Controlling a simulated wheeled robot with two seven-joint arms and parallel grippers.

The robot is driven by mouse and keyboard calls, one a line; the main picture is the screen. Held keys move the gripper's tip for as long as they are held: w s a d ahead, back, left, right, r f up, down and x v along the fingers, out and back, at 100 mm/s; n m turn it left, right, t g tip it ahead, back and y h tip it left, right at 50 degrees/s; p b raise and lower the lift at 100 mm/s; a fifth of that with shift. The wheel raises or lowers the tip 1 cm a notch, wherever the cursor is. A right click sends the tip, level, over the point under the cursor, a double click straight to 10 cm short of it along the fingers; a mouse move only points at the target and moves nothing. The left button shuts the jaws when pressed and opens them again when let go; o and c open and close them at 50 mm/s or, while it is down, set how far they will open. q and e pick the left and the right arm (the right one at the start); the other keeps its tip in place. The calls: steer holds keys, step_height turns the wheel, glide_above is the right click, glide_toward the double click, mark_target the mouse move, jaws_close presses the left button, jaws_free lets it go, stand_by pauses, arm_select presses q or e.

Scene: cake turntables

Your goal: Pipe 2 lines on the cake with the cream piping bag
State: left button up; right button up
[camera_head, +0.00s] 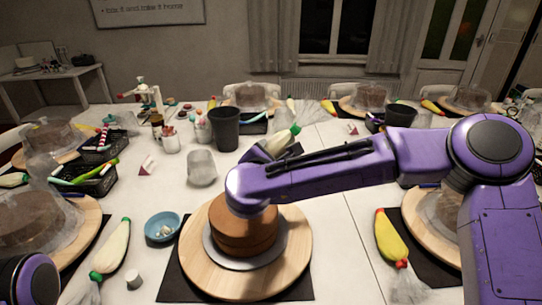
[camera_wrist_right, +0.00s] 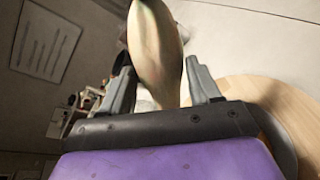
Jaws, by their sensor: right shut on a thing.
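The brown cake (camera_head: 240,238) sits on a grey board on a round wooden turntable (camera_head: 200,262) at front centre. My right arm reaches in from the right, and its wrist covers part of the cake's top. My right gripper (camera_wrist_right: 158,88) is shut on the cream piping bag (camera_wrist_right: 156,45), which rises between its two fingers. In the head view the bag (camera_head: 284,141) shows its pale body and green band just beyond my forearm. The bag's nozzle and any cream on the cake are hidden. My left gripper is out of view; only a purple arm part shows at bottom left.
Another piping bag (camera_head: 110,247) and a blue bowl (camera_head: 163,227) lie left of the turntable. A yellow piping bag (camera_head: 390,238) lies to the right. A dark cup (camera_head: 225,130) and a clear jar (camera_head: 202,168) stand behind. White table between turntable and yellow bag is clear.

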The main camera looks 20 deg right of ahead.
steer(key=c, duration=0.4)
steer(key=shift+d, duration=0.1)
steer(key=shift+s+d+b, duration=1.7)
steer(key=shift+s+d, duration=1.85)
steer(key=shift+s, duration=0.15)
steer(key=o, duration=0.4)
steer(key=shift+r, duration=0.15)
